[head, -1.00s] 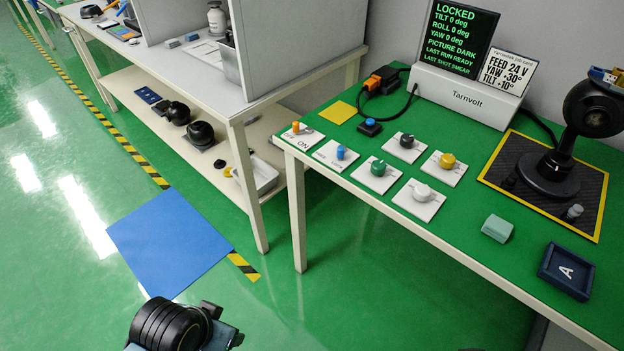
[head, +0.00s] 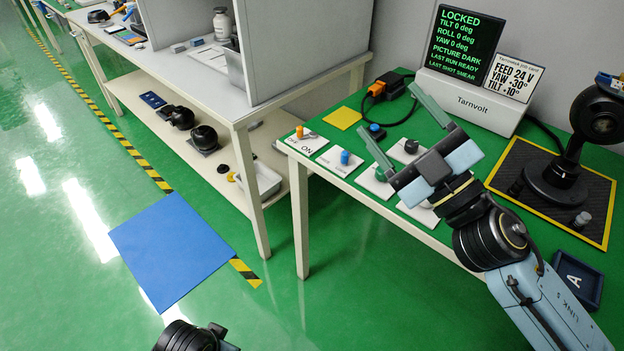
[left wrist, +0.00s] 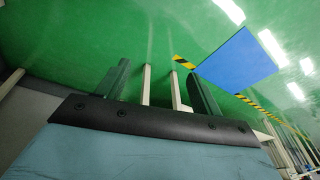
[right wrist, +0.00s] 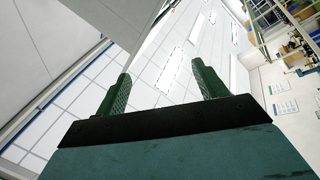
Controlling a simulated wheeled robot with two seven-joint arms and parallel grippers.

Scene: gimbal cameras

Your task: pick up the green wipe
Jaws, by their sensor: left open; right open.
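No green wipe can be made out in the current views. A small grey-green block, possibly the wipe, showed on the green table (head: 330,176) in the earlier head view; my right arm now covers that spot. My right gripper (head: 388,112) is raised over the table's left part, jaws apart and empty, in front of the knob plates. Its open fingers (right wrist: 161,70) show in the right wrist view against ceiling and walls. My left gripper's fingers (left wrist: 157,70) are apart and empty in the left wrist view, above the floor; in the head view only part of that arm shows.
A blue mat (head: 170,250) lies on the floor. A white bench (head: 190,85) stands left.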

